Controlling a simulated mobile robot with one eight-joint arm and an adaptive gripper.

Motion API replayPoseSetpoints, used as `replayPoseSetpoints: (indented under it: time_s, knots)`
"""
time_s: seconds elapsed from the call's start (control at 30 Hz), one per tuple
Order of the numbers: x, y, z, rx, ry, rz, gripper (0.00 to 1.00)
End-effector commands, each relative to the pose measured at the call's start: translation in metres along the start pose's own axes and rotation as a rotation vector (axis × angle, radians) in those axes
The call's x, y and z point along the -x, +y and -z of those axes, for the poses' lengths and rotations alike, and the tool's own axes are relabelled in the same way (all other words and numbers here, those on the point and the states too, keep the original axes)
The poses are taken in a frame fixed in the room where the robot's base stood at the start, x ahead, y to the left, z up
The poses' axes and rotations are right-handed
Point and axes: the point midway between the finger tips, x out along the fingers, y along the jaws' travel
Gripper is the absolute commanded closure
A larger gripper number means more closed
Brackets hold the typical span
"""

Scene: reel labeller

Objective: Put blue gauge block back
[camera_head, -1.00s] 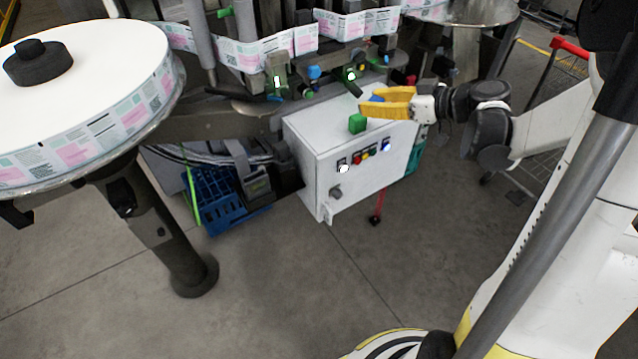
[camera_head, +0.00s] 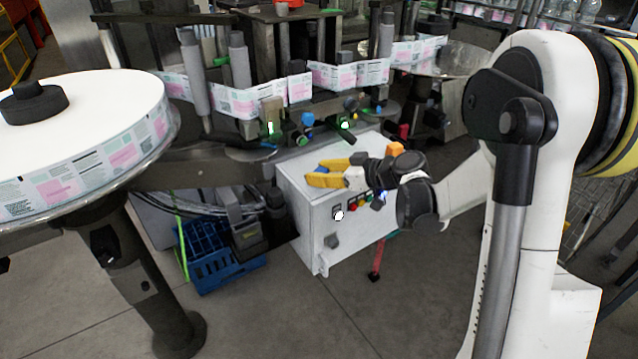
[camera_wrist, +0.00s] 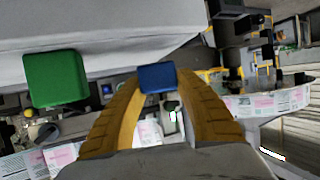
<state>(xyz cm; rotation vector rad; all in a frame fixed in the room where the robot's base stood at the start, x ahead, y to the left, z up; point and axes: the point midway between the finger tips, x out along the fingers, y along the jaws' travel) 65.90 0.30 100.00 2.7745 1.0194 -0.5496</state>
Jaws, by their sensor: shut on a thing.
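My gripper (camera_head: 322,175) has two yellow fingers. It is over the left front part of the white cabinet's (camera_head: 308,222) top in the head view. The fingers are shut on a small blue gauge block (camera_head: 321,169). In the wrist view the blue block (camera_wrist: 157,78) sits between the fingertips (camera_wrist: 160,86). A larger green block (camera_wrist: 55,78) lies to the left of the fingers in the wrist view; I cannot make it out on the cabinet top in the head view.
An orange block (camera_head: 396,149) is at the cabinet's right end, beyond my arm. Labeller parts and a label web (camera_head: 240,102) run behind the cabinet. A large label reel (camera_head: 85,90) stands at left, with a blue crate (camera_head: 208,262) on the floor.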

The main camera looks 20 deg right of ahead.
Motion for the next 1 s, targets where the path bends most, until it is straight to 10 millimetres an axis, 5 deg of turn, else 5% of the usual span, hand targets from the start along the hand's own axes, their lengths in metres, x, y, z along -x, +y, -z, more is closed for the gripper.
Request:
replayPoseSetpoints:
  time_s: [0.1, 0.5, 0.53, 0.57, 1.0]
  knots:
    - [-0.008, 0.000, -0.021, 0.000, 0.000, 0.000, 0.96]
    - [-0.010, 0.000, -0.025, 0.000, 0.000, 0.000, 0.96]
    - [-0.009, 0.000, -0.024, 0.000, 0.000, 0.000, 0.53]
    - [-0.009, 0.000, -0.023, 0.000, 0.000, 0.000, 0.43]
    - [0.000, 0.001, -0.018, -0.001, -0.001, -0.001, 0.42]
